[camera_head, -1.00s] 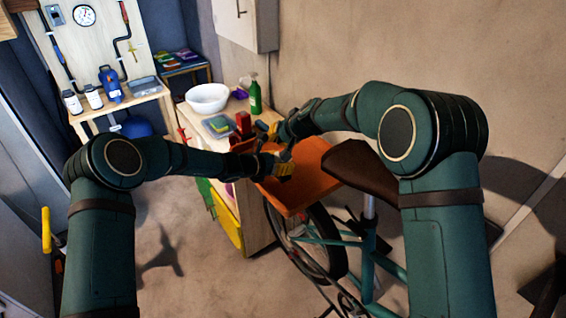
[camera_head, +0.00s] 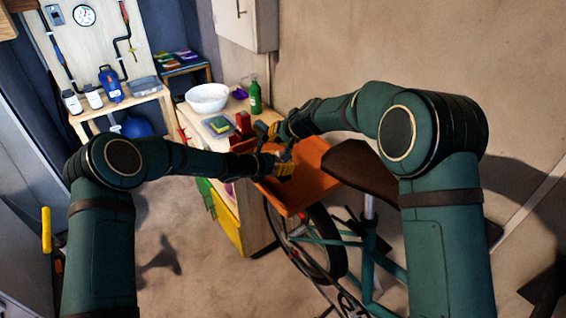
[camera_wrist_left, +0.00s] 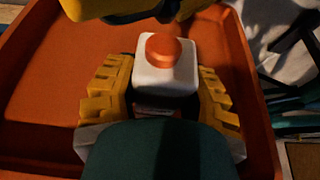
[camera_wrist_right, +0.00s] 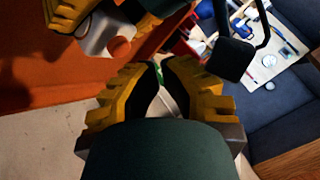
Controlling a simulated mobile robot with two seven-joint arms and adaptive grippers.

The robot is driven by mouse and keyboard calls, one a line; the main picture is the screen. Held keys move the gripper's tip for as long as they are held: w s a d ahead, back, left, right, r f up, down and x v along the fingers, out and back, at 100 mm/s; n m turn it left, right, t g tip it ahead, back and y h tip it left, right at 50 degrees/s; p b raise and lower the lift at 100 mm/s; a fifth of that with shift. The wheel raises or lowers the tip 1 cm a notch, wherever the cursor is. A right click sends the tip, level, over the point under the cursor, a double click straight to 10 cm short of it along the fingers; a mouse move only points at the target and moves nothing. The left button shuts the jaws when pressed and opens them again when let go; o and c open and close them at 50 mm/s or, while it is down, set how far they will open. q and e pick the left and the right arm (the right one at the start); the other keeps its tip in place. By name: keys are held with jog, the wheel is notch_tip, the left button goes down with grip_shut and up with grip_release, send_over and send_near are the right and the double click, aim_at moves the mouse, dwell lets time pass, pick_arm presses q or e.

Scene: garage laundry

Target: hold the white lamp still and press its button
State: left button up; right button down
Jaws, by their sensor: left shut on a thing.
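The white lamp (camera_wrist_left: 160,78) is a small white block with a round orange button (camera_wrist_left: 164,48) on it. My left gripper (camera_wrist_left: 162,95) is shut on the lamp, one yellow finger on each side, inside the orange tray (camera_wrist_left: 40,80). The lamp (camera_wrist_right: 96,36) and its button (camera_wrist_right: 118,46) also show at the upper left of the right wrist view. My right gripper (camera_wrist_right: 160,66) has its fingertips close together with nothing held between them. It is beside the lamp, apart from the button in the wrist views. In the head view the lamp is mostly hidden by the grippers.
The orange tray (camera_head: 310,190) is above a teal bicycle (camera_head: 330,243) with a dark saddle (camera_head: 355,165). A wooden bench to the left holds a white bowl (camera_head: 207,98), a green bottle (camera_head: 255,98) and a sponge (camera_head: 218,124). A wall stands behind.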

jog(key=shift+f, duration=0.15)
jog(key=shift+f, duration=0.35)
pick_arm(q)
jog(key=shift+d+r, duration=0.15)
pick_arm(e)
jog(key=shift+s+a+f, duration=0.15)
jog(key=shift+s+f, duration=0.1)
jog(key=shift+f, duration=0.55)
dwell(0.5)
jog(key=shift+w+r, duration=0.15)
jog(key=shift+r, duration=0.5)
jog(key=shift+w+r, duration=0.15)
jog(key=shift+r, duration=0.45)
pick_arm(q)
jog(key=shift+a+f, duration=0.2)
jog(key=shift+f, duration=0.2)
pick_arm(e)
jog(key=shift+w+r, duration=0.1)
jog(key=shift+r, duration=0.35)
pick_arm(q)
jog(key=shift+s, duration=0.1)
jog(key=shift+r, duration=0.1)
